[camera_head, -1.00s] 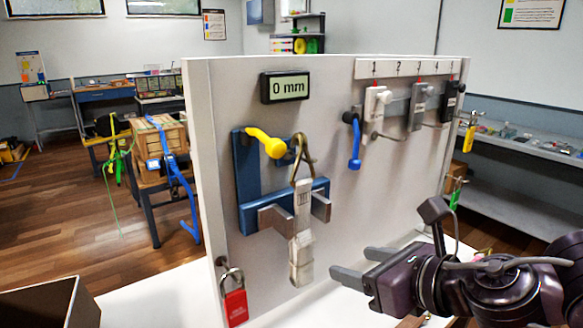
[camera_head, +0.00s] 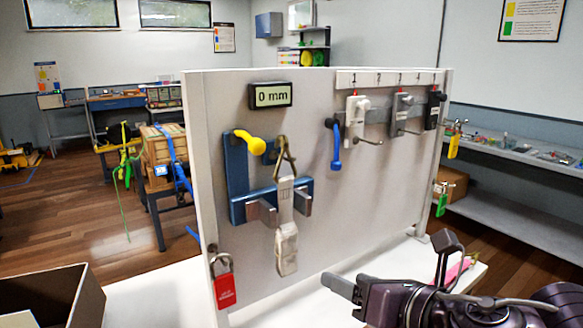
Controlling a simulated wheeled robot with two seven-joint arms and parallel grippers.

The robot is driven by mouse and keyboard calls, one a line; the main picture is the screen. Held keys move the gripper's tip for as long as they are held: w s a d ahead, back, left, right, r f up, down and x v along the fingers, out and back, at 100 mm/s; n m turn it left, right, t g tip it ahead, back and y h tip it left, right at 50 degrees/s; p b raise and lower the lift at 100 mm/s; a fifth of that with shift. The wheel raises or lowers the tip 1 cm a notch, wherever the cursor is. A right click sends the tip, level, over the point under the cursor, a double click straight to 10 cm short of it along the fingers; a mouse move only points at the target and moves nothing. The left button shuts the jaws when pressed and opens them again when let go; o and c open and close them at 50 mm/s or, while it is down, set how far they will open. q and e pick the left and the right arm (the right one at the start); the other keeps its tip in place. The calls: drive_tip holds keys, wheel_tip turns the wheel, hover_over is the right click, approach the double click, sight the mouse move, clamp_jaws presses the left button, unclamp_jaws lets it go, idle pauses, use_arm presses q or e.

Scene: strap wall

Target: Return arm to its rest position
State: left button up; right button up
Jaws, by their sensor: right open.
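My right gripper (camera_head: 345,298) is low at the right of the camera head view, in front of the wall panel (camera_head: 350,215). It is open and holds nothing; only its upper finger shows clearly. It is apart from the panel and from the pale strap (camera_head: 287,238). The strap hangs from a brass-coloured hook ring (camera_head: 284,158) at the blue bracket (camera_head: 237,180). A yellow-handled lever (camera_head: 250,143) sits at the bracket's top. The display (camera_head: 271,95) reads 0 mm. My left gripper is not in view.
A red padlock (camera_head: 224,285) hangs at the panel's lower left. A blue-handled lever (camera_head: 336,150) and numbered fittings (camera_head: 403,108) are at the upper right. An open cardboard box (camera_head: 75,305) stands at the lower left. The white tabletop (camera_head: 160,298) between is clear.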

drive_tip(key=s+d+f+m+g+h, duration=0.1)
drive_tip(key=d+f+m+h, duration=0.2)
drive_tip(key=f+m, duration=0.7)
drive_tip(key=s+d+f+m+h, duration=0.1)
drive_tip(key=d+f+m+h, duration=0.35)
drive_tip(key=m, duration=0.95)
drive_tip(key=s+d+f+m+g, duration=0.3)
drive_tip(key=s+f+m+g, duration=0.4)
drive_tip(key=s+f+m, duration=0.6)
drive_tip(key=s+f+n+g, duration=0.1)
drive_tip(key=s+f, duration=0.1)
drive_tip(key=f, duration=1.5)
drive_tip(key=s+f+g, duration=0.1)
drive_tip(key=s+f, duration=0.1)
drive_tip(key=f, duration=1.5)
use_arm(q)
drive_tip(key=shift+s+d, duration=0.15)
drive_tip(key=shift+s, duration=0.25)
use_arm(e)
drive_tip(key=s+d+f, duration=0.3)
drive_tip(key=s+f, duration=1.3)
drive_tip(key=s, duration=0.1)
drive_tip(key=shift+s+d+n+g, duration=0.2)
drive_tip(key=shift+s+n+g, duration=0.1)
drive_tip(key=shift+s+g, duration=0.1)
